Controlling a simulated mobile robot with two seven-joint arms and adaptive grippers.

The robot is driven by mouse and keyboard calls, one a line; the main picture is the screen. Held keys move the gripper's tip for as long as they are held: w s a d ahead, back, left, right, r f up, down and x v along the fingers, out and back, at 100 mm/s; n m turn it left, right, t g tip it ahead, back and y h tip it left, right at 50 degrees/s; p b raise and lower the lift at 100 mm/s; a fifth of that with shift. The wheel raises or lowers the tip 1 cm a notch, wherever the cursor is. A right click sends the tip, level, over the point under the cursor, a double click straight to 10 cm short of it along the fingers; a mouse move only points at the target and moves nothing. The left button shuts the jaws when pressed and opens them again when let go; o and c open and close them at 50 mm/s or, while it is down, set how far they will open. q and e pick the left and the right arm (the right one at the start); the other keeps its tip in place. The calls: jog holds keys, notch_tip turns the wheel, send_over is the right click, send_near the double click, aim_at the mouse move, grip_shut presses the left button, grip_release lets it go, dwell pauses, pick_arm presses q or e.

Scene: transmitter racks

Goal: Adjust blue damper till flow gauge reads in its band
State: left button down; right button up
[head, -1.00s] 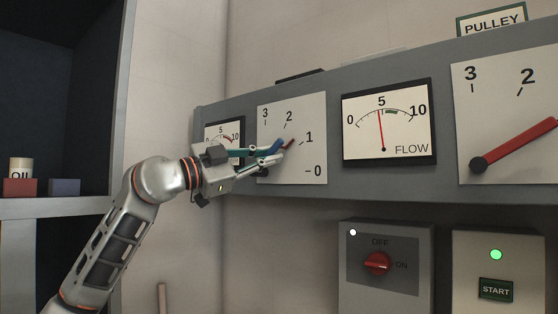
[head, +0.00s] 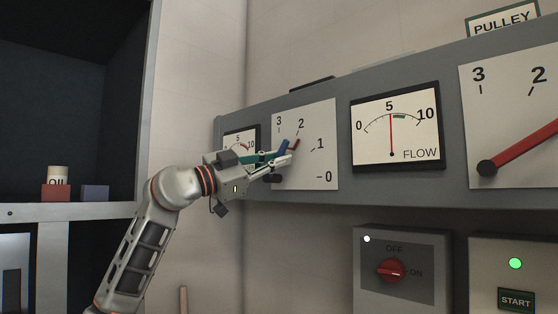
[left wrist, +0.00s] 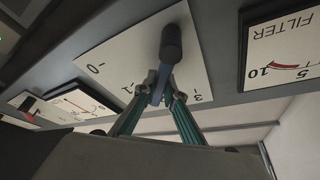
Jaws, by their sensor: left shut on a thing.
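My left gripper (head: 284,156) is shut on the blue damper lever (head: 284,146), in front of a white dial plate (head: 322,121) marked 0 to 3. My right gripper is not in view.
A second dial with a long red lever (head: 530,145) is at the right. The filter gauge (left wrist: 284,68) is beside the damper dial. Below are a box with a red OFF/ON knob (head: 391,271) and a START box (head: 516,300). A shelf (head: 70,213) stands left.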

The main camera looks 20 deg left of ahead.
pick_arm(q)
jog(key=c, duration=2.1)
grip_release()
jog(key=v, duration=1.2)
